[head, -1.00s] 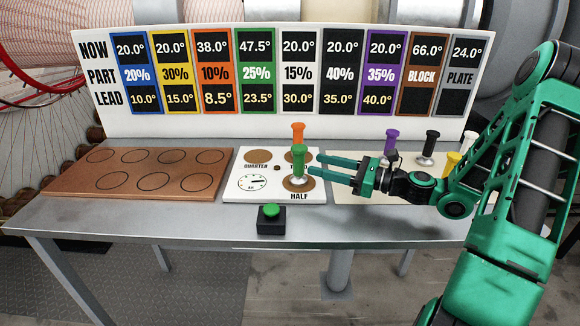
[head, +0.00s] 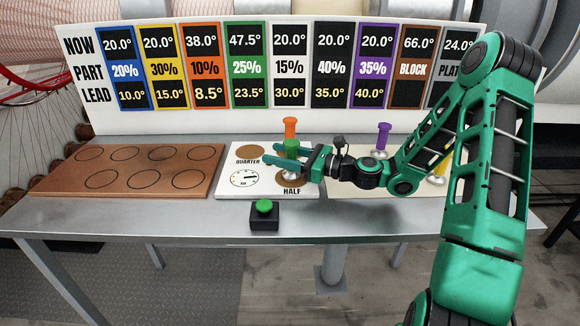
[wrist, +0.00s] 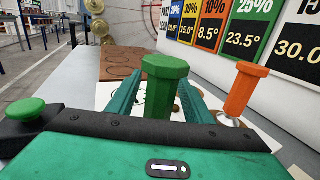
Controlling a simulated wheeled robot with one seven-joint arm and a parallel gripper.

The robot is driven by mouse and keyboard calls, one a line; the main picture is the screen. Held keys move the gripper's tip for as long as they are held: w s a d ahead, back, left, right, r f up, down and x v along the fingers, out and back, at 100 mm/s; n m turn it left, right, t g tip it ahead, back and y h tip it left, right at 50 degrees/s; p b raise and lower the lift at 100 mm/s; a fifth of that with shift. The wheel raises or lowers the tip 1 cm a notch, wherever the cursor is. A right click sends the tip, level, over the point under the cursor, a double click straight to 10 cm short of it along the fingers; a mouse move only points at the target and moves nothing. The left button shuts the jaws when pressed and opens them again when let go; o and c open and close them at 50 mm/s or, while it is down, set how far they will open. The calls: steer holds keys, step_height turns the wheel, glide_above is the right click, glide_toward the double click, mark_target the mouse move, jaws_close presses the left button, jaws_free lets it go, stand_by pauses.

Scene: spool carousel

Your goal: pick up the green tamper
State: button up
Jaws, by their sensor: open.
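The green tamper (head: 291,146) stands upright on the white board (head: 224,180), near the brown disc marked HALF, with its lower part partly hidden by my gripper in the head view. My gripper (head: 268,155) reaches in level from the right, its two fingers pointing left past the tamper. In the wrist view, the green tamper's faceted handle (wrist: 163,88) stands between the two open fingers, with one finger on each side. Contact with either finger cannot be made out.
An orange tamper (head: 290,127) stands just behind the green one. A green push button (head: 264,207) on a black box is at the front. A brown board with circles (head: 130,187) lies left. A purple tamper (head: 383,135) stands right; a yellow one (head: 443,162) is partly behind my arm.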

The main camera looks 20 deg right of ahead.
jaws_close()
steer(key=shift+r, duration=0.1)
